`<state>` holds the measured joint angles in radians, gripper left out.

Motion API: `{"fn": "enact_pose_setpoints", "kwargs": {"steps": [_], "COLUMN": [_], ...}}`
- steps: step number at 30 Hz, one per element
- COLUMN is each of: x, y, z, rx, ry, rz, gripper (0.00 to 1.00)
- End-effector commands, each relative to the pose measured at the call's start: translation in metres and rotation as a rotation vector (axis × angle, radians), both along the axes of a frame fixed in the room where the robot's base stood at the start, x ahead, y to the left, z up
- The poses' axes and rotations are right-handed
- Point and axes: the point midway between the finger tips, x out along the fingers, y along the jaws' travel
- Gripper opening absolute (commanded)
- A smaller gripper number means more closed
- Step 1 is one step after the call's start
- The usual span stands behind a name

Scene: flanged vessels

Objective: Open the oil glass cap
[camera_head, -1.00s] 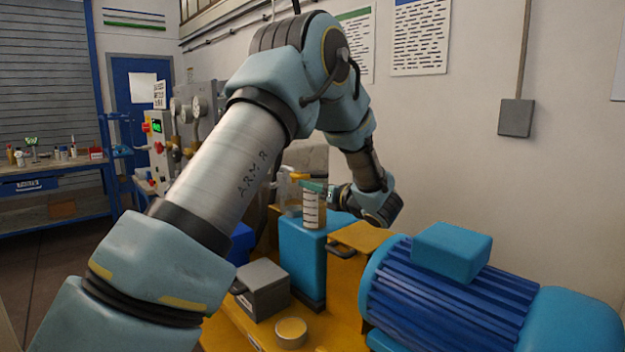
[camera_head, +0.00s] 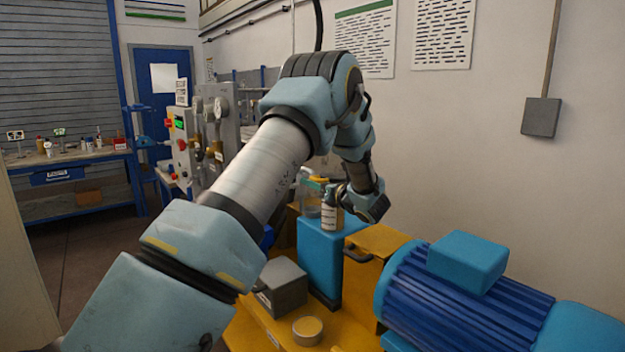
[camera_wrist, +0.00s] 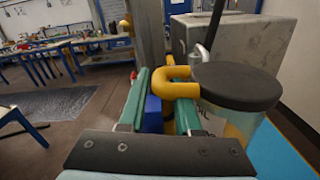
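The oil glass (camera_head: 331,216) is a clear, labelled cylinder standing on a blue block. In the wrist view its clear wall (camera_wrist: 235,124) shows under a round dark cap (camera_wrist: 237,85). A bent yellow handle (camera_wrist: 174,82) sticks out from the cap's left side. My gripper (camera_wrist: 160,104) has two green fingers with a gap between them. The handle lies across this gap, over the right finger and close to the left one; I cannot tell whether they touch.
The blue block (camera_head: 320,265) stands on a yellow base. A blue motor (camera_head: 465,300) is at the right, a grey box (camera_head: 282,288) and a round yellow-topped lid (camera_head: 308,328) in front. A valve panel (camera_head: 190,145) stands behind at left. The wall is close behind.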

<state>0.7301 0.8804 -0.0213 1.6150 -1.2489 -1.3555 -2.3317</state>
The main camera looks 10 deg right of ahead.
Motion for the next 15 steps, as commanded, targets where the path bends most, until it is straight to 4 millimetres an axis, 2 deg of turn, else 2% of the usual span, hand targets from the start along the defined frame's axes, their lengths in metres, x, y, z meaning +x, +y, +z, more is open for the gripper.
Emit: {"fn": "enact_pose_setpoints", "kwargs": {"steps": [7, 15], "x": [0.0009, 0.0008], "y": [0.0005, 0.0003], "z": [-0.0002, -0.0001], "rx": [0.0, 0.0], "ry": [0.0, 0.0], "rz": [0.0, 0.0], "gripper": [0.32, 0.03]}}
